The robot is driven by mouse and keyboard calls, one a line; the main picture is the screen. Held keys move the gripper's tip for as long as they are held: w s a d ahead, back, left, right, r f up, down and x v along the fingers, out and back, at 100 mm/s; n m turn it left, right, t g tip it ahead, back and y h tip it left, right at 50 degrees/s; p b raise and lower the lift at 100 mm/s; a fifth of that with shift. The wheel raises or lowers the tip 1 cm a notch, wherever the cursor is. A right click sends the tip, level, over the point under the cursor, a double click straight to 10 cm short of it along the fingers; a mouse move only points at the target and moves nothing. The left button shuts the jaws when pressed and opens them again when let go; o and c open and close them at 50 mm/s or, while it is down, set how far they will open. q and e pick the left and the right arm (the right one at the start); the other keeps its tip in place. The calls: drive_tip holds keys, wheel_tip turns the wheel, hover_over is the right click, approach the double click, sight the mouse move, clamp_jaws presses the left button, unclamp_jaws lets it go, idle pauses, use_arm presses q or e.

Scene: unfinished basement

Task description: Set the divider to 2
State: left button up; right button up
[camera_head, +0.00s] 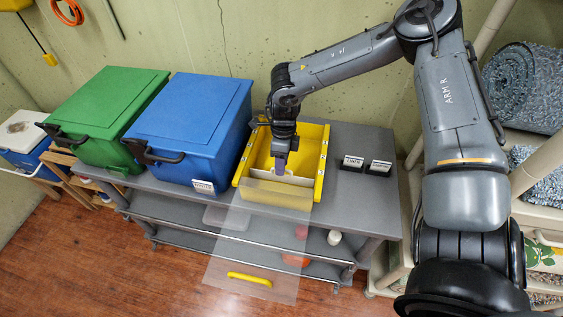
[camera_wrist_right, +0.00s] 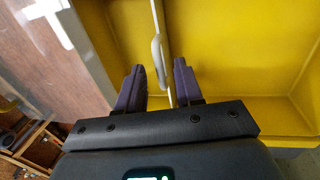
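The yellow bin (camera_head: 318,172) stands on the grey shelf top, and its yellow floor and walls fill much of the right wrist view (camera_wrist_right: 235,55). The pale divider (camera_head: 298,180) stands across the inside of the bin. In the right wrist view the divider (camera_wrist_right: 163,22) shows nearly edge-on, with a pale handle (camera_wrist_right: 157,58) on it. My right gripper (camera_head: 281,166) reaches down into the bin at the divider. Its fingers (camera_wrist_right: 158,78) are open, one on each side of the divider and handle, with gaps visible. I cannot read any slot numbers. My left gripper is not in view.
A clear panel with a yellow handle (camera_head: 249,279) hangs out in front of the bin. A blue box (camera_head: 190,125) stands close on the left, with a green box (camera_head: 108,105) beyond. Two small black label stands (camera_head: 353,163) sit on the right.

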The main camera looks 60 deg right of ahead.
clamp_jaws()
idle(1.3)
